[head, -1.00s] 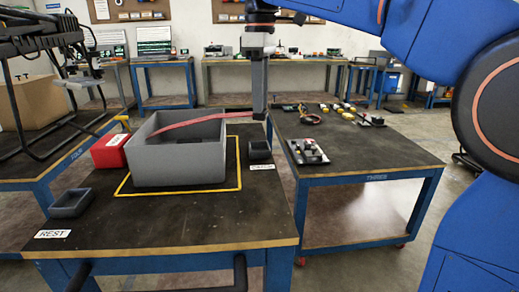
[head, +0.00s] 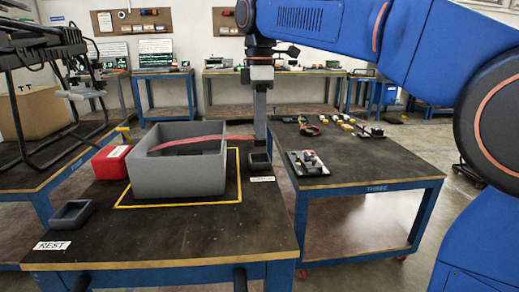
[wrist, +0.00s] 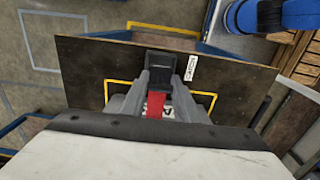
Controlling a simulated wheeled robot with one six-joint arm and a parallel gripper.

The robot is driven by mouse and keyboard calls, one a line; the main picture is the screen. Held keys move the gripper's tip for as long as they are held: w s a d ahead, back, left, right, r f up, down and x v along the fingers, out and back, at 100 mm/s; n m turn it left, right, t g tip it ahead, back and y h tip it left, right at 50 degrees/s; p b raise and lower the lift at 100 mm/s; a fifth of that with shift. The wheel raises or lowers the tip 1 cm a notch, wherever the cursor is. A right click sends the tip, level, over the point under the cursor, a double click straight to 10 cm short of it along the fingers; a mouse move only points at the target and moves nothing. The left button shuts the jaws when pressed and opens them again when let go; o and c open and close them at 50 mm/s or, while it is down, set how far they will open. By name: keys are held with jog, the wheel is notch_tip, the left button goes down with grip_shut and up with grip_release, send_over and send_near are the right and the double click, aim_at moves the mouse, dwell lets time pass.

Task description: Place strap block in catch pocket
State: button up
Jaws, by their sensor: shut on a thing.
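My gripper (head: 260,139) points down just above the catch pocket (head: 259,160), a small dark open box on the front table, right of the grey bin. In the wrist view my grey fingers (wrist: 160,88) are closed in, with the red strap (wrist: 155,104) between them. The strap (head: 190,142) also runs in the head view from the bin to my fingertips. The strap block is hidden by the fingers or too dark to tell from the pocket (wrist: 154,66) beyond. I cannot tell whether the block touches the pocket.
The grey bin (head: 178,178) stands inside a yellow outline, with a red box (head: 111,162) at its left. A small dark tray (head: 71,215) lies near the REST label (head: 52,245). A second table (head: 345,165) with parts stands at right.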

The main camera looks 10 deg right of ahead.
aim_at(259, 145)
jog(key=shift+f, duration=2.85)
jog(key=shift+f, duration=0.1)
jog(key=o, duration=1.1)
jog(key=shift+c, duration=0.2)
notch_tip(259, 145, up, 12)
jog(key=shift+r, duration=0.15)
